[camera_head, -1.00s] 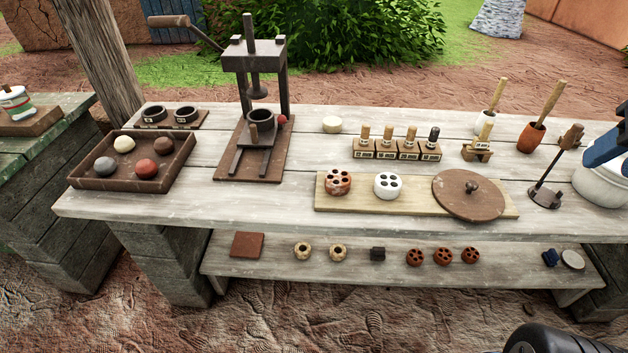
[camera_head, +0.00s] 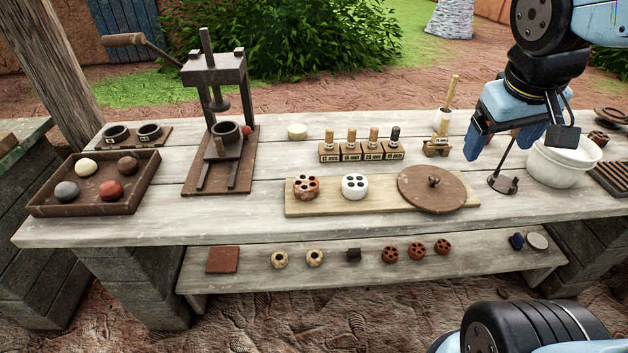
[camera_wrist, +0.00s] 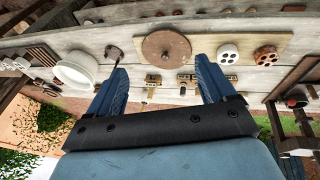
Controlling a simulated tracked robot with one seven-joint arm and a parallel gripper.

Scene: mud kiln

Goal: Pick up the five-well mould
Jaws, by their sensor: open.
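Two round moulds with wells in their tops sit on the pale board (camera_head: 385,204) on the bench: a red-brown speckled one (camera_head: 306,187) and a white one (camera_head: 354,186). I cannot count their wells surely, so which has five is unclear. The wrist view also shows the white one (camera_wrist: 228,54) and the red-brown one (camera_wrist: 265,58), off to the right. My gripper (camera_head: 517,138) is open and empty above the bench's right part, well right of both moulds. In the wrist view my gripper (camera_wrist: 160,72) has nothing between its fingers.
A round brown lid (camera_head: 432,188) with a knob lies on the board's right end. A stand (camera_head: 503,183) and white pot (camera_head: 565,160) are near my gripper. Labelled stamp blocks (camera_head: 360,151) stand behind the board. A tall press (camera_head: 220,120) stands left. The lower shelf holds small pieces.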

